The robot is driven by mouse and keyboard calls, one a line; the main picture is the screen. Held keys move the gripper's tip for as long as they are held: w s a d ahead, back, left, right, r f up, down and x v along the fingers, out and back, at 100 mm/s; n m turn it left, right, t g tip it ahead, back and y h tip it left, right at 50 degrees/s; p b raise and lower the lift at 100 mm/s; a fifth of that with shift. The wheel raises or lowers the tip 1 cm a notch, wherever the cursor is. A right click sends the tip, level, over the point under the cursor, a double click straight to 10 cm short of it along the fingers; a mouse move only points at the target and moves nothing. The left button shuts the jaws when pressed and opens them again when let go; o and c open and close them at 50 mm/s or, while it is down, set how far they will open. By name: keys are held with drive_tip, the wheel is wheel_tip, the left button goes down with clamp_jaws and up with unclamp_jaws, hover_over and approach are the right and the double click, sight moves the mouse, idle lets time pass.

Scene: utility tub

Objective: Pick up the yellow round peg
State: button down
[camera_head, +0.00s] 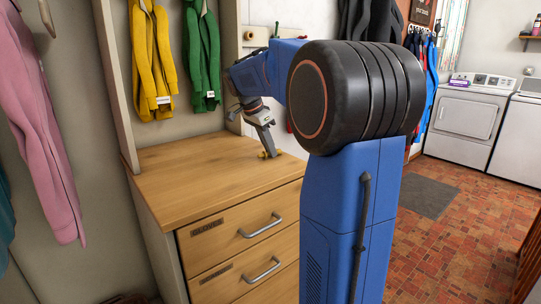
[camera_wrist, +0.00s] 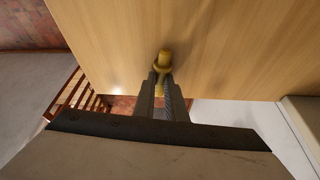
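A small yellow round peg (camera_wrist: 164,58) with a wider collar is at the fingertips of my gripper (camera_wrist: 161,82) in the wrist view. Part of the peg shows between the two fingers, and the fingers hide some of it. The gap between the fingers is narrow, and I cannot tell whether they press on the peg. In the head view my gripper (camera_head: 266,146) points down at the wooden cabinet top, with the yellow peg (camera_head: 268,154) right at its tip. The peg appears to be at the surface of the top.
The wooden cabinet top (camera_head: 190,169) is otherwise clear. Drawers with metal handles (camera_head: 262,226) are below it. Yellow (camera_head: 151,60) and green (camera_head: 202,60) garments hang behind, and a pink one (camera_head: 38,120) hangs at left. White appliances (camera_head: 466,119) stand at far right.

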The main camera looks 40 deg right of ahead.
wheel_tip(320, 180, up, 10)
idle(0.7)
